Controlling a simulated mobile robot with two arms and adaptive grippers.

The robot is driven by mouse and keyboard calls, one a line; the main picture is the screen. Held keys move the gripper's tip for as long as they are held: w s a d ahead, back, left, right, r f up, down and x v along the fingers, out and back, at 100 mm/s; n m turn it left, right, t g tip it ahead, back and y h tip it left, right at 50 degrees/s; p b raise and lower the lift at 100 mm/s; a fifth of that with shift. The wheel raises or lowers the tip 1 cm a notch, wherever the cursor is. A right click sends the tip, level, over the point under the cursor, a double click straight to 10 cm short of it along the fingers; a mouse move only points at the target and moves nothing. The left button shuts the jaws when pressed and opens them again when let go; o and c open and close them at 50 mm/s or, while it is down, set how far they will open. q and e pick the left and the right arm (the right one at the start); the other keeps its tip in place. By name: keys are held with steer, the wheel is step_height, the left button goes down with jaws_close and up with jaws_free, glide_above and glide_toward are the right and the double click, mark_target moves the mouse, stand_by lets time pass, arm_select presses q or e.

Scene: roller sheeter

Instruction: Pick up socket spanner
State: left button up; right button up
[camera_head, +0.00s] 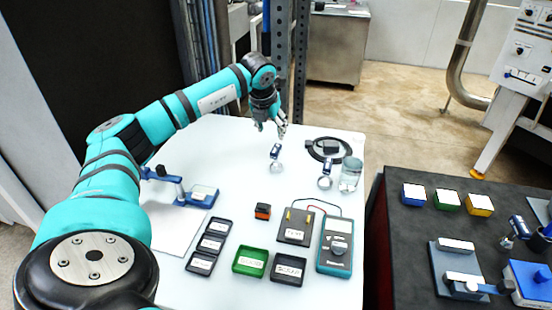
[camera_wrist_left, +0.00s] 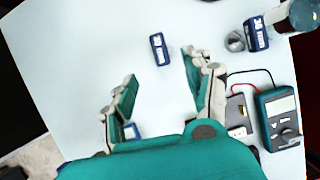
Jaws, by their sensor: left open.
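My left gripper (camera_head: 270,126) is open and empty above the white table, with its fingers pointing down. A small blue-handled tool with a white label and a round silver end (camera_head: 275,154) lies just beyond its fingertips. In the left wrist view, my left gripper (camera_wrist_left: 160,70) has its fingers spread wide, and the blue labelled handle (camera_wrist_left: 159,49) shows between and past them. A similar blue tool with a silver socket end (camera_head: 326,172) lies to the right; it also shows in the wrist view (camera_wrist_left: 256,34). The labels are too small to tell which is the socket spanner.
A glass jar (camera_head: 350,174) and a coiled black cable (camera_head: 325,149) are near the table's right edge. A multimeter (camera_head: 335,244), green tray (camera_head: 250,262) and black trays (camera_head: 208,244) are nearer. A blue stand (camera_head: 190,196) is at left. A dark bench (camera_head: 405,240) stands right.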

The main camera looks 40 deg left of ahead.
mark_target(276, 149)
arm_select(q)
steer(key=p+x, duration=0.1)
steer(key=x, duration=0.7)
steer(key=shift+w+p, duration=0.1)
steer(key=shift+p, duration=0.25)
steer(key=shift+f, duration=0.2)
steer(key=p+x, duration=0.1)
steer(key=x, duration=0.2)
steer(key=shift+f+p, duration=0.35)
steer(key=shift+p, duration=0.05)
steer(key=shift+w+a+f, duration=0.15)
steer(key=shift+w+f, duration=0.05)
steer(key=shift+f, duration=0.25)
jaws_close()
arm_select(e)
steer(key=r, duration=0.2)
steer(key=s+r, duration=0.1)
steer(key=r, duration=0.1)
steer(key=shift+d, duration=0.15)
